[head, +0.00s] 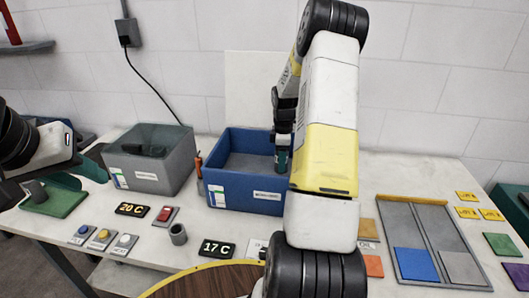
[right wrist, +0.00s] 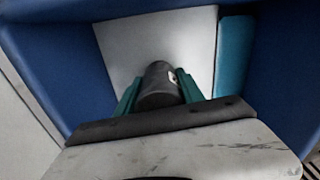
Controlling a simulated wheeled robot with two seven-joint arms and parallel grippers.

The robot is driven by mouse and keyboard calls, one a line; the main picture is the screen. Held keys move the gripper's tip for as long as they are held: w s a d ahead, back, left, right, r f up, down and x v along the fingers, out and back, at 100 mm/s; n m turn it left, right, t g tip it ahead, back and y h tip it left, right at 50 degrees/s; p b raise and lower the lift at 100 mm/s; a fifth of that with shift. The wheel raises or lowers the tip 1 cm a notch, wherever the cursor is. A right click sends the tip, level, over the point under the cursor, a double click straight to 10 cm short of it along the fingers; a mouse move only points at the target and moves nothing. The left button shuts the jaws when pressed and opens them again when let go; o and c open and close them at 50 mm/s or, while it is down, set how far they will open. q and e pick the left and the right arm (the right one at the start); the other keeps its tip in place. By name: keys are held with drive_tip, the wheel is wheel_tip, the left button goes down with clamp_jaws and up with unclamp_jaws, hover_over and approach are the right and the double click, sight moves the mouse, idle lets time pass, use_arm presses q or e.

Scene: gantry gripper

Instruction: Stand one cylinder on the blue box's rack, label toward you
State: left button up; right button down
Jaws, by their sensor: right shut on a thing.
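The blue box (head: 243,190) stands on the table, with a white label on its front and a grey surface inside. My right gripper (head: 283,158) reaches down into it, partly hidden by my arm. In the right wrist view its green fingers are shut on a dark cylinder (right wrist: 157,88).
A grey bin (head: 150,175) with dark items stands left of the blue box. A grey tray (head: 425,235) and coloured tiles lie at the right.

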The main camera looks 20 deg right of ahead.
drive_tip(key=shift+f, duration=0.1)
drive_tip(key=c, duration=0.7)
unclamp_jaws()
wheel_tip(320, 180, up, 12)
drive_tip(key=shift+r, duration=0.15)
drive_tip(key=s+a+r+m+t, duration=0.3)
drive_tip(key=s+a+r+m, duration=0.3)
drive_tip(key=s+a+r, duration=0.65)
drive_tip(key=s+a+m+t, duration=0.1)
drive_tip(key=s+a+m, duration=0.1)
drive_tip(key=s+a, duration=0.1)
drive_tip(key=s+a+r+m+t+y, duration=0.1)
drive_tip(key=s+a+m, duration=0.1)
drive_tip(key=s, duration=0.3)
drive_tip(key=s+a+r+m+t+y, duration=0.1)
drive_tip(key=s+a+m, duration=0.1)
drive_tip(key=s+a, duration=0.2)
drive_tip(key=shift+s+a+r, duration=0.1)
drive_tip(key=shift+s+r, duration=0.1)
drive_tip(key=shift+s, duration=0.4)
